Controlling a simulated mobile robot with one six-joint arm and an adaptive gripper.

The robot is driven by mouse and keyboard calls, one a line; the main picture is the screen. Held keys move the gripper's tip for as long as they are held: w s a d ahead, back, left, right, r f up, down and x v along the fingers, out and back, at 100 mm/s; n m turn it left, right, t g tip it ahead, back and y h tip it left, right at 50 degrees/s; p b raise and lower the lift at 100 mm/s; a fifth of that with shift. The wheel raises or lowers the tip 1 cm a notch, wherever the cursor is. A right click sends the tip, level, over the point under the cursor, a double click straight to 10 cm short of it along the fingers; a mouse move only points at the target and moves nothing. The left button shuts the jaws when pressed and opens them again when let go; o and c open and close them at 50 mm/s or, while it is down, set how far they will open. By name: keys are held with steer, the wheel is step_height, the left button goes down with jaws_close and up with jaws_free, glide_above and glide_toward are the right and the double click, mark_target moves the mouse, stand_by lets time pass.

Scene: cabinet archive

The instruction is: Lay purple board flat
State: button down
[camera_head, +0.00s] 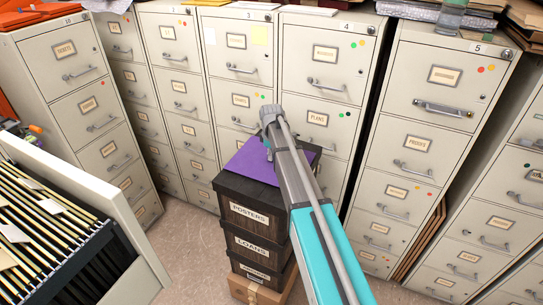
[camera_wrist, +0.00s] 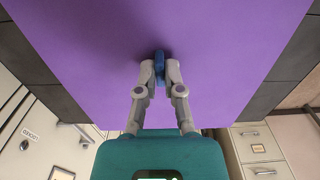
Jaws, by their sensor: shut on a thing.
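The purple board (camera_head: 243,162) lies on top of a stack of dark boxes (camera_head: 250,193) and looks about level. Whether it touches the box lid all over, I cannot tell. In the wrist view the purple board (camera_wrist: 90,50) fills most of the picture, with dark surface showing past its left and right edges. My gripper (camera_wrist: 159,72) is shut on a small blue grip (camera_wrist: 159,62) that stands at the middle of the board.
Beige filing cabinets (camera_head: 320,70) stand behind and to the right of the stack. An open drawer of folders (camera_head: 90,190) juts out at the lower left. Loose items lie on the cabinet tops. A little floor (camera_head: 190,240) is clear left of the stack.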

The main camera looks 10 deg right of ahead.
steer(key=shift+f+b, duration=0.4)
steer(key=shift+f, duration=0.05)
steer(key=c, duration=0.7)
jaws_free()
steer(key=shift+c, duration=0.3)
steer(key=shift+r, duration=0.2)
steer(key=shift+r+p, duration=3.35)
steer(key=shift+p, duration=0.15)
steer(key=s+f+m+b, duration=0.2)
steer(key=s+m, duration=0.3)
steer(key=s, duration=0.9)
steer(key=s+a+f+m+b, duration=0.1)
steer(key=s+m, duration=0.4)
steer(key=s, duration=1)
steer(key=shift+f+m+b, duration=0.3)
steer(key=shift+f+b, duration=0.2)
steer(key=shift+a, duration=0.1)
